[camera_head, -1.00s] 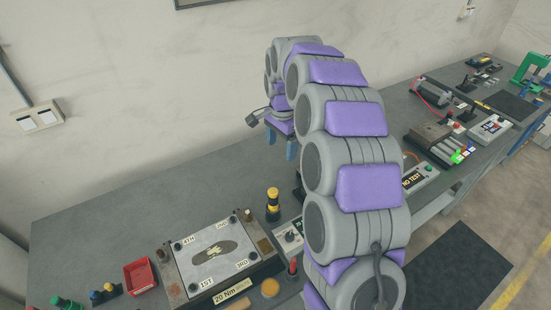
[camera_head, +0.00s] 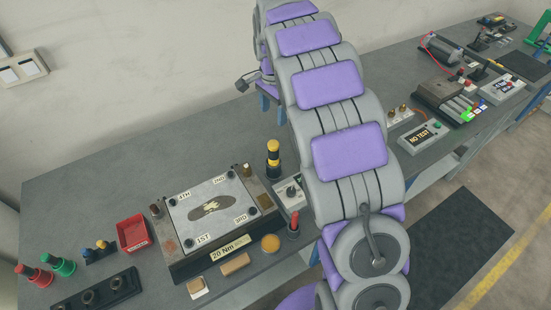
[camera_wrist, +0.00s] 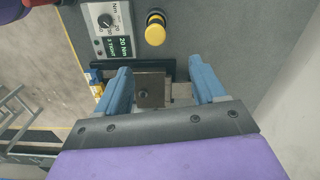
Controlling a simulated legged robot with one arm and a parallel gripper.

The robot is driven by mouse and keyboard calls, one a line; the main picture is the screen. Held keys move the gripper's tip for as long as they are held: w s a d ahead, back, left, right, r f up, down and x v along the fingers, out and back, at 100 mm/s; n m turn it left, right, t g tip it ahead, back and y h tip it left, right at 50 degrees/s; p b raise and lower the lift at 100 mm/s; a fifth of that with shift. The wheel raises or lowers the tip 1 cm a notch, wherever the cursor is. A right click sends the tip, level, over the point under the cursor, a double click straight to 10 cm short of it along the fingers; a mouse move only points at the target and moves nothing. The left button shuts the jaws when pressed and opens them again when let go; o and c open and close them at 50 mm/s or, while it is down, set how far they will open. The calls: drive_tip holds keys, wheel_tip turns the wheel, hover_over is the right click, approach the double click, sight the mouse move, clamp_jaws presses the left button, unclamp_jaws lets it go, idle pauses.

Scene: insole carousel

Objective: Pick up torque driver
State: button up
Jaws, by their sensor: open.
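An upright black tool with yellow bands (camera_head: 273,158), which I take to be the torque driver, stands on the grey bench behind the small grey display unit. From above in the wrist view its round yellow top (camera_wrist: 155,28) shows at the upper middle. My gripper (camera_wrist: 160,85) has its two blue fingers spread, with nothing held. In the wrist view the tool lies beyond the fingertips, apart from them. A brown square block with a screw (camera_wrist: 150,90) appears between the fingers, apparently below them. In the head view my arm hides much of the bench around my gripper (camera_head: 272,108).
The fixture plate (camera_head: 205,215) with an insole print lies left of the tool. The display unit (camera_wrist: 110,32) reads 20 Nm. A red-handled tool (camera_head: 293,222) stands near the front edge. A red bin (camera_head: 133,233) is farther left. Bare bench lies behind the fixture.

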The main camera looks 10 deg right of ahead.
drive_tip(key=b, duration=0.1)
approach(273, 151)
drive_tip(key=shift+w+a+f, duration=0.15)
drive_tip(key=shift+w+f, duration=0.3)
drive_tip(key=shift+w, duration=0.2)
drive_tip(key=shift+w+a+f, duration=0.1)
drive_tip(key=shift+w+f, duration=0.3)
drive_tip(key=shift+w, duration=0.2)
drive_tip(key=f, duration=0.2)
drive_tip(key=d+f+b, duration=0.1)
drive_tip(key=f, duration=0.2)
drive_tip(key=shift+d+f+b, duration=0.1)
drive_tip(key=shift+f+b, duration=0.1)
drive_tip(key=shift+b, duration=0.1)
drive_tip(key=f, duration=0.1)
drive_tip(key=f+b, duration=0.1)
drive_tip(key=f, duration=0.2)
drive_tip(key=shift+s+a+b, duration=0.25)
drive_tip(key=shift+s+b, duration=0.05)
drive_tip(key=shift+s, duration=0.05)
drive_tip(key=shift+f, duration=0.55)
drive_tip(key=shift+d+r, duration=0.1)
drive_tip(key=shift+d, duration=0.15)
drive_tip(key=shift+c, duration=0.9)
drive_tip(key=shift+a, duration=0.15)
clamp_jaws()
drive_tip(key=shift+w+r, duration=0.1)
